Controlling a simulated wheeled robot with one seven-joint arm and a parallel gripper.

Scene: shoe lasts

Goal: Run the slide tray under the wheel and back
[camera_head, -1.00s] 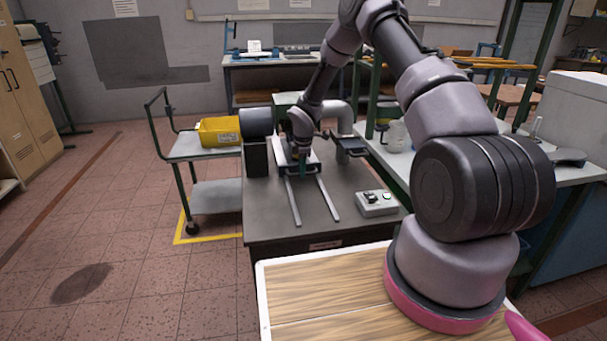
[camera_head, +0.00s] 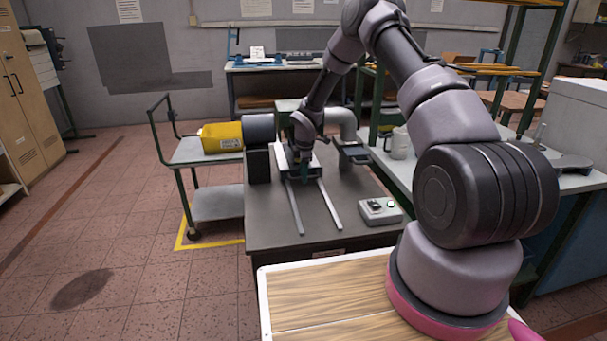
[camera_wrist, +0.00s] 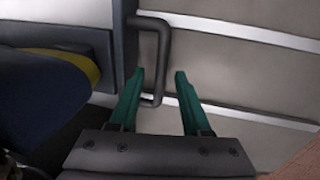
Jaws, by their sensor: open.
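My gripper (camera_wrist: 160,72) is open, with its two teal fingers pointing at the slide tray's dark U-shaped handle (camera_wrist: 165,50). In the wrist view the handle's lower part shows between the fingers; I cannot tell how deep it sits. The tray's dark edge (camera_wrist: 120,45) is left of the handle. In the head view my gripper (camera_head: 303,172) is low over the bench, at the pale slide tray (camera_head: 281,158), and hides part of it. A dark, rounded wheel part with a yellow band (camera_wrist: 88,68) fills the left of the wrist view.
Two pale rails (camera_head: 330,205) run along the grey bench (camera_head: 265,220) toward me. A control box (camera_head: 380,211) sits right of them. A dark cylinder (camera_head: 259,128) stands at the bench's left back. A yellow bin (camera_head: 221,137) is on the trolley at left.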

